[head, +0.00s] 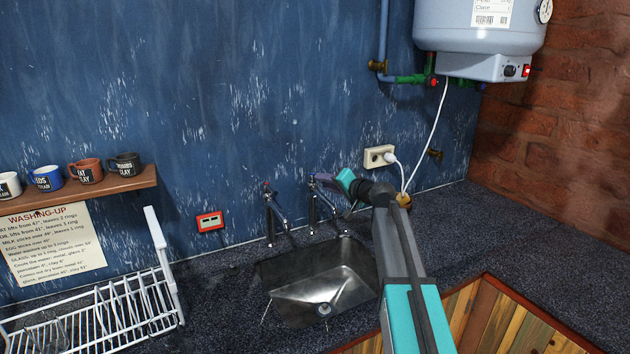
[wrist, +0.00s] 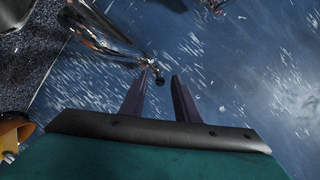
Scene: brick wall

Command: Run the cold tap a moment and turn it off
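Two chrome taps stand behind the sink in the head view. The left tap (head: 276,212) has a reddish top. The right tap (head: 314,207) stands close to my gripper (head: 322,178), whose dark purple fingers are at the height of its top. In the wrist view, my gripper (wrist: 160,77) has its two fingers apart. A chrome tap (wrist: 100,40) reaches down to the fingertips, and its small dark-ended handle (wrist: 157,78) shows at the gap between them. I cannot tell whether the fingers touch it. I see no water stream below either spout.
The steel sink (head: 290,292) is set in the dark speckled worktop (head: 225,280). A white dish rack (head: 120,305) stands at left, under a shelf (head: 120,186) with several mugs. A socket with a plug (head: 378,157) and white cable is right of the taps. A boiler (head: 470,25) hangs above.

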